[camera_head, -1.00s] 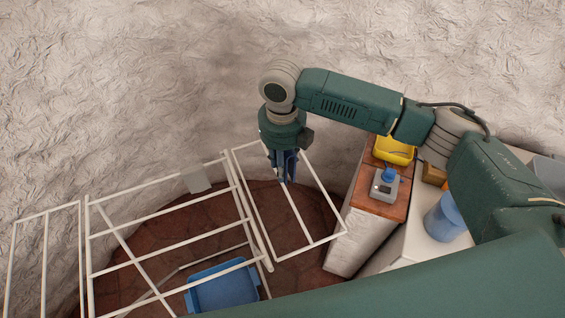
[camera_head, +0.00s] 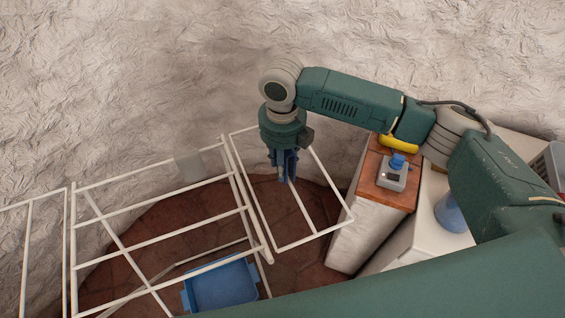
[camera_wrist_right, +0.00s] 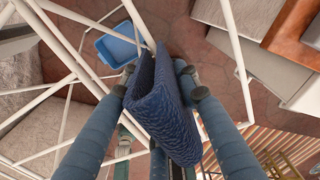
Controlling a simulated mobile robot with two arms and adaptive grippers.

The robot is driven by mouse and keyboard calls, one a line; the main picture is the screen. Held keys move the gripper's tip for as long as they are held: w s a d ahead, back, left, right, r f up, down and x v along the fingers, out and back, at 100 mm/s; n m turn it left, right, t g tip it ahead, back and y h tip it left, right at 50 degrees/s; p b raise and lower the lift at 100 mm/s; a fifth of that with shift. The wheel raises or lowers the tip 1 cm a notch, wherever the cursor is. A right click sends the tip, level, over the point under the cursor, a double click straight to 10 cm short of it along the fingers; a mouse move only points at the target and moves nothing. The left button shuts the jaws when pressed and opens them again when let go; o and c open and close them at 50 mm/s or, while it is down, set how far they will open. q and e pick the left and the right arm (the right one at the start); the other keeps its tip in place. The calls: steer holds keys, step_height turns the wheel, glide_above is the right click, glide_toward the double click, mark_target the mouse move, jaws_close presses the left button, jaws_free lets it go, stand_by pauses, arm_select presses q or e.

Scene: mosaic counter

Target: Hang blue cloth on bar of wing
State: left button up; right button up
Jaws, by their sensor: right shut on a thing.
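A folded dark blue cloth (camera_wrist_right: 165,108) hangs between the fingers of my right gripper (camera_head: 283,172), which is shut on it. In the head view only a small blue part shows between the fingers. The white drying rack's right wing (camera_head: 334,186) is a slanted frame with a middle bar (camera_head: 301,207). My right gripper appears over the wing's upper part, near that bar. In the wrist view white bars pass close to the cloth; I cannot tell whether they touch. My left gripper is not in view.
A blue basin (camera_head: 222,286) stands low under the rack. To the right, a wood-topped cabinet (camera_head: 383,198) holds a grey device (camera_head: 392,176) and a yellow container (camera_head: 398,143). A rough wall stands behind.

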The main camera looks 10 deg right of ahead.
step_height(320, 180, down, 11)
steer(key=b, duration=0.6)
stand_by(0.7)
steer(key=shift+f, duration=0.1)
steer(key=o, duration=1.2)
